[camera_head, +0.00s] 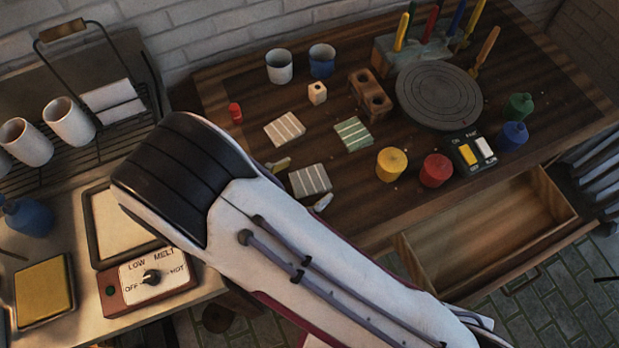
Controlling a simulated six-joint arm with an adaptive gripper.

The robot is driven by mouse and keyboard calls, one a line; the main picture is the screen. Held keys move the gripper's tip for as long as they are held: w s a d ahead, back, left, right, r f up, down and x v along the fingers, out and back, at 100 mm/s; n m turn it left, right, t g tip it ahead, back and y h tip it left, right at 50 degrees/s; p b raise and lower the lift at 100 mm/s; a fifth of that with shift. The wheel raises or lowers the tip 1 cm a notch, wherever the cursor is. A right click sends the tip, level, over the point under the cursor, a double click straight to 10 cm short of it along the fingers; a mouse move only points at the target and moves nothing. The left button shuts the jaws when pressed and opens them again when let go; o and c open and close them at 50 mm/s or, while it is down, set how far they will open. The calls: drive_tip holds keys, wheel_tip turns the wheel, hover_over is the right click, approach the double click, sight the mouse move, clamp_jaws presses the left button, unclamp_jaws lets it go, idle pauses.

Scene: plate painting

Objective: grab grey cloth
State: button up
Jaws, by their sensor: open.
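The grey striped cloth (311,179) lies flat on the dark wooden table, just past the edge of my white arm. My gripper (301,184) is mostly hidden behind that arm. Two small pale tips show at the arm's edge, one on each side of the grey cloth, and they look like its fingertips, spread apart. The gripper is open and holds nothing that I can see. I cannot tell how high the tips are above the table or whether they touch the cloth.
A cream striped cloth (284,129) and a green striped cloth (353,134) lie nearby. A yellow pot (391,164) and red pot (436,170) stand to the right. Behind are a brick-like holder (370,94) and a round turntable (439,95). A drawer (490,236) hangs open in front.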

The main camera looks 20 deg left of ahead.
sight(303, 183)
drive_tip(key=c, duration=1.2)
drive_tip(key=shift+r, duration=0.25)
drive_tip(key=shift+c, duration=1.3)
wheel_tip(303, 183, up, 10)
drive_tip(key=shift+f, duration=0.25)
